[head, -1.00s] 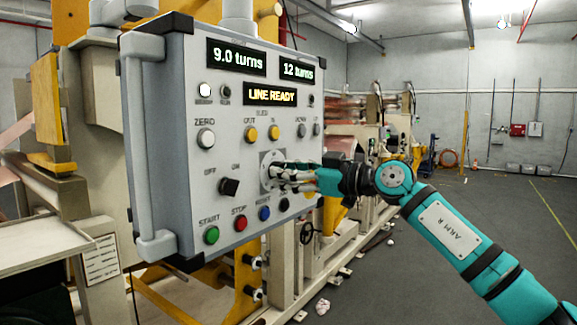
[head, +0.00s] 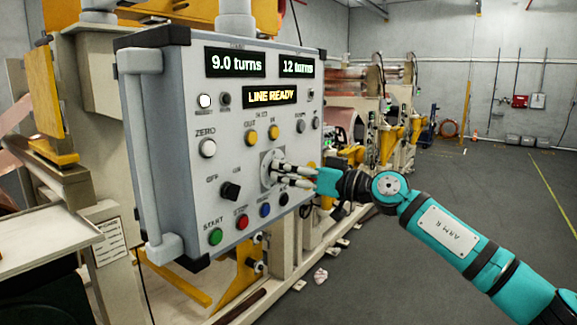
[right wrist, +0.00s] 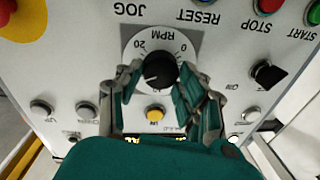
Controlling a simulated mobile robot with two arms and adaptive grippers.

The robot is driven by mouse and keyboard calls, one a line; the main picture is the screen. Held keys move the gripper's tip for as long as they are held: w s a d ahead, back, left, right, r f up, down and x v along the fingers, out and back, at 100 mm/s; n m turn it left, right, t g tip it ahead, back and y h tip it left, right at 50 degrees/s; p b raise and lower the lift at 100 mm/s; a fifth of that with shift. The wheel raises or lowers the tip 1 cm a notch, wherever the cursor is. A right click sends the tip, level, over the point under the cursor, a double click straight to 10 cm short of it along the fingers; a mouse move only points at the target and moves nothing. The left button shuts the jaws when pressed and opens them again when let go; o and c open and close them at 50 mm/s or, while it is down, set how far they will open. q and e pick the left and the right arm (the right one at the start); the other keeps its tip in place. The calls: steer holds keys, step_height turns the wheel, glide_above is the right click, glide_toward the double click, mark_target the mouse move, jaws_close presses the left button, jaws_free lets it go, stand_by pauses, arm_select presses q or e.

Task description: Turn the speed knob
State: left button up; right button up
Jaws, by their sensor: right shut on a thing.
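The speed knob (right wrist: 160,68) is a black knob in the middle of a white round dial marked RPM, with 0 and 20 on it, in the right wrist view. In the head view the dial (head: 266,164) is on the grey control panel (head: 170,110), and my fingers hide most of the knob. My right gripper (head: 280,172) reaches in from the right against the dial. In the right wrist view its fingertips (right wrist: 160,75) are on both sides of the knob, shut on it. My left gripper is not in view.
Close around the dial are a black OFF/ON switch (head: 230,190), a red STOP button (head: 242,221), a blue button (head: 265,210) and two yellow buttons above. A display (head: 270,96) reads LINE READY. Open floor (head: 440,190) lies to the right.

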steer(key=shift+f, duration=0.15)
steer(key=o, duration=1.2)
steer(key=shift+c, duration=0.2)
steer(key=shift+d, duration=0.15)
steer(key=v, duration=1.1)
steer(key=shift+s+d, duration=0.3)
